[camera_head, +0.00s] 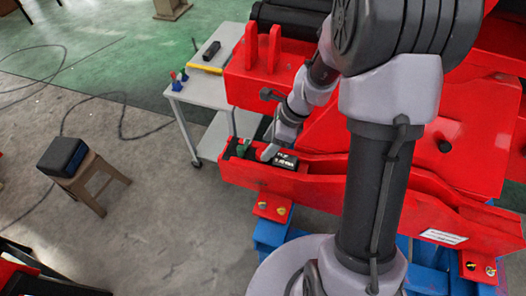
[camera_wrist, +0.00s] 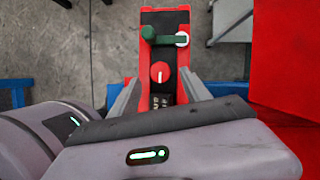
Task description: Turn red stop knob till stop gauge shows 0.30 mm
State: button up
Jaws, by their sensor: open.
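The red stop knob (camera_wrist: 160,72) shows in the wrist view as a round disc with a white pointer line, roughly upright in the picture. My gripper (camera_wrist: 158,80) is open, with one finger on each side of the knob; I cannot tell whether they touch it. A dark gauge display (camera_wrist: 161,101) lies just below the knob, partly covered by my gripper; its digits are unreadable. In the head view my gripper (camera_head: 268,153) reaches down to the red beam, beside the black gauge display (camera_head: 285,161), whose white text is too small to read. The knob is hidden there.
A green handle (camera_wrist: 163,38) with a white round end lies across the panel beyond the knob. Red crane structure (camera_wrist: 282,60) stands close on the right. A grey cart (camera_head: 207,88) with small tools and a stool (camera_head: 88,180) stand at left; floor lies between.

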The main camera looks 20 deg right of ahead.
aim_at(262, 152)
jog(key=shift+b+x, duration=0.35)
jog(key=shift+x, duration=1.6)
grip_shut()
jog(key=n+g+p, duration=0.2)
jog(key=n, duration=0.4)
jog(key=shift+w+r+p, duration=0.1)
jog(key=shift+w+p, duration=0.05)
jog(key=shift+p, duration=0.15)
jog(key=n+g+p, duration=0.1)
jog(key=n, duration=0.1)
jog(key=n+g+p, duration=0.1)
jog(key=n, duration=0.2)
jog(key=shift+w+n+h, duration=0.15)
jog(key=shift+n+h, duration=0.15)
jog(key=shift+g, duration=0.3)
